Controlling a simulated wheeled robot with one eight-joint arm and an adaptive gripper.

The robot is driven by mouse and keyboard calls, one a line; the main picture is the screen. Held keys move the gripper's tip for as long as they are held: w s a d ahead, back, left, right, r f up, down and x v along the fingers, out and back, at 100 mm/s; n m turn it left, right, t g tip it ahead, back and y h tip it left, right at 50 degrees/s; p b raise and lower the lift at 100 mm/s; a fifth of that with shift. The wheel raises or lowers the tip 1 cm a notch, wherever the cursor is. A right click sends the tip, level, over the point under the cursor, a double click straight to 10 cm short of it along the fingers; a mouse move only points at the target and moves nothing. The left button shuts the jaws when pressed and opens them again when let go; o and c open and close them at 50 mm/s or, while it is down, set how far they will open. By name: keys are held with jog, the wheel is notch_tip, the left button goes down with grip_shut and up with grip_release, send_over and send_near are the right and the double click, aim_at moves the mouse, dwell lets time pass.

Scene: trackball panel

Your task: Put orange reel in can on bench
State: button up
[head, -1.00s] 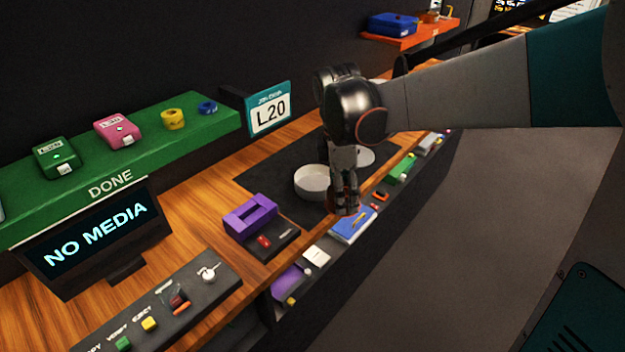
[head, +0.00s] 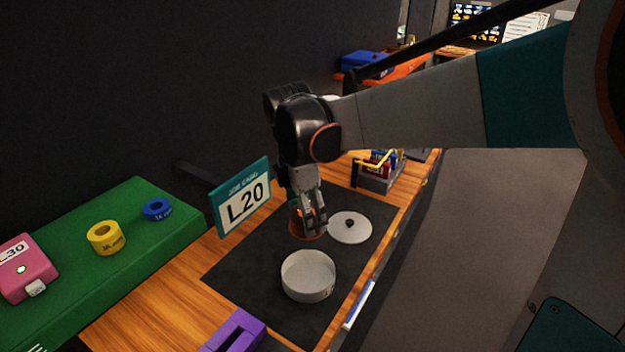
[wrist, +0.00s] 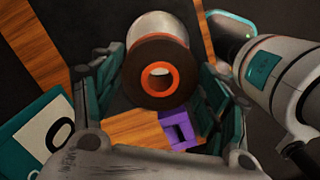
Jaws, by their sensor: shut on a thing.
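The orange reel (head: 296,228) is a dark brown disc with an orange hub and rim. My gripper (head: 313,222) is shut on it and partly hides it in the head view. In the wrist view the reel (wrist: 135,75) shows face-on between the fingers, with the orange ring round its centre hole. The can (head: 308,277) is a round, open, pale tub on the dark mat, nearer the camera than the reel. The can (wrist: 158,24) also shows partly behind the reel in the wrist view. Its inside looks empty in the head view.
A pale round lid (head: 352,229) with a black knob lies right of my gripper. The L20 job card (head: 243,200) stands at left. A green shelf (head: 150,207) carries yellow and blue rings. A purple holder (head: 235,333) is at the near edge.

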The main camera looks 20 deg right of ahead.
notch_tip(320, 180, down, 20)
jog(key=b, duration=0.6)
jog(key=shift+r, duration=0.2)
jog(key=shift+f, duration=0.1)
jog(key=shift+f+b, duration=0.1)
jog(key=shift+b, duration=0.2)
jog(key=o, duration=0.9)
